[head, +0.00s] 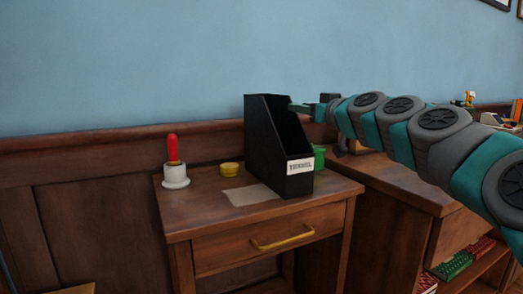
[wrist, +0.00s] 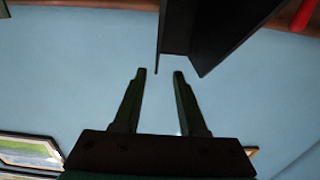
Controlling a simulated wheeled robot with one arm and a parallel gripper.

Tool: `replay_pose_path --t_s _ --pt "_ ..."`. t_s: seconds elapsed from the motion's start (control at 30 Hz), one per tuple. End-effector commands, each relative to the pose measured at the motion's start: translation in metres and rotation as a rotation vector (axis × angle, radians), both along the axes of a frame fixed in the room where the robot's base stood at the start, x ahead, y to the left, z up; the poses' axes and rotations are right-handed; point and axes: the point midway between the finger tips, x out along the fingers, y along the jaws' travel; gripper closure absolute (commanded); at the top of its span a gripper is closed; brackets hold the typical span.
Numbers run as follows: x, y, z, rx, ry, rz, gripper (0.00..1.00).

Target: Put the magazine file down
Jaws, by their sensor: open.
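The black magazine file (head: 264,150), with a white label on its front, stands upright on the small wooden table (head: 200,212). Its base looks to be on the tabletop, at the edge of a beige sheet (head: 250,195). My gripper (head: 297,107) is at the file's upper right side, partly overlapping it in the head view. In the wrist view my gripper (wrist: 159,72) is open and nothing is clamped between its fingers. The file (wrist: 205,35) shows beyond the fingertips, and the end of one thin wall lines up with the gap between them. I cannot tell whether they touch.
A red-handled object with a white base (head: 175,178) and a yellow round tin (head: 230,169) stand left of the file. A green container (head: 319,157) is partly hidden behind it. A wooden bookcase (head: 400,185) stands at right, under my arm. The tabletop's front left is clear.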

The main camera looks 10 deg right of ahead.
Motion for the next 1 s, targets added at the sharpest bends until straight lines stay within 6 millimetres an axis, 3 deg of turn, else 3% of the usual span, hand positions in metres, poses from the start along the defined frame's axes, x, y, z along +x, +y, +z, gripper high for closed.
replay_pose_path --t_s 0.43,0.7,1.0 --pt "0.031 0.009 -0.002 0.001 0.001 -0.001 0.59" --pt "0.064 0.015 -0.005 0.001 0.003 -0.001 0.59" --pt "0.076 0.020 -0.004 0.001 0.001 0.000 0.59"
